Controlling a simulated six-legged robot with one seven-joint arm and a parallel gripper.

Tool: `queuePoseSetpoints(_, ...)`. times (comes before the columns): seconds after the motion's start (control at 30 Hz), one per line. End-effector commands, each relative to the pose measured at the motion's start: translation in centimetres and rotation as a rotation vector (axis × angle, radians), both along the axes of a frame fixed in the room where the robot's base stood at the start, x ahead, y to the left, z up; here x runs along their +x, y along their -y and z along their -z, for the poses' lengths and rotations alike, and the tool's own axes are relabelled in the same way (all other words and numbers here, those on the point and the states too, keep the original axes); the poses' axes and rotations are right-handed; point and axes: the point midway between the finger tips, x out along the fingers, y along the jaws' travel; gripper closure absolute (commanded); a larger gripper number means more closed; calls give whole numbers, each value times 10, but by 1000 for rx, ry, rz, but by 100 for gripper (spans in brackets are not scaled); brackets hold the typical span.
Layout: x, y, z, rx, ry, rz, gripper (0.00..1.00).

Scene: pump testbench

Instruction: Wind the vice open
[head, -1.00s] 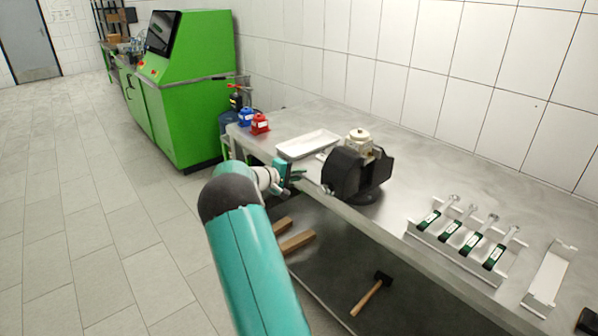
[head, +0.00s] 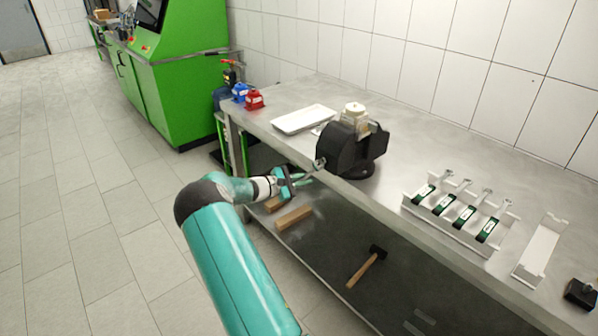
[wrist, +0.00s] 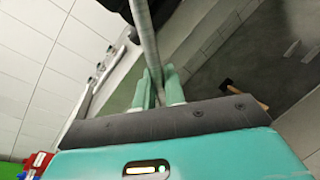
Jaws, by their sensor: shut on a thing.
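The black vice (head: 348,150) stands at the front edge of the steel bench. A pale pump part (head: 354,114) sits at the top of its jaws. The vice's handle bar (head: 318,166) sticks out at its front left. My gripper (head: 303,177) is at this bar, in front of the bench edge. In the wrist view my gripper (wrist: 158,90) has its two teal fingers shut on the metal handle bar (wrist: 146,38), which runs up between them. The vice body is mostly out of the wrist view, with only a dark part at the top.
A white tray (head: 303,119), a red container (head: 255,100) and a blue container (head: 240,92) are on the bench behind. A rack (head: 445,232) with several green-handled tools stands to the right. A hammer (head: 367,266) and wooden blocks (head: 294,218) lie on the lower shelf.

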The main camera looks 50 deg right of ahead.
Motion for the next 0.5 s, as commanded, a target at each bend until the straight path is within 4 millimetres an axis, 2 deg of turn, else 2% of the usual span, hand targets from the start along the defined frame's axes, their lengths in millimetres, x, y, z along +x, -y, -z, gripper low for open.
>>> queuePoseSetpoints(0.2,-27,-1,13,44,-209,4,100)
queuePoseSetpoints(0.5,-59,-7,20,101,-467,8,100)
